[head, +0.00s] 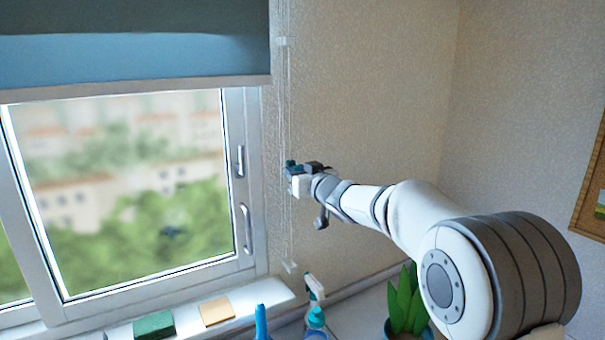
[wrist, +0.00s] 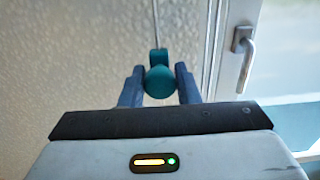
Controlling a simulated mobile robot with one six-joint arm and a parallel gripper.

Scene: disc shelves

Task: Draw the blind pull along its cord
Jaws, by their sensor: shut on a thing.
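The blind pull (wrist: 159,82) is a round teal knob between my two fingers in the wrist view. In the head view only a small teal bit of it (head: 290,163) shows at the gripper's tip. My gripper (wrist: 160,74) is shut on it; in the head view the gripper (head: 295,167) is in front of the wall right of the window. The thin pale cord (head: 287,110) runs down the wall, between a small upper bracket (head: 282,41) and a lower one (head: 289,266). The blue blind (head: 130,50) covers the top of the window, its bottom bar slightly tilted in the picture.
A white window frame with handles (head: 247,228) is left of the cord. On the sill lie a green block (head: 154,325) and a tan block (head: 216,311). Below the cord are a spray bottle (head: 315,318), a blue item (head: 261,322) and a potted plant (head: 407,303).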

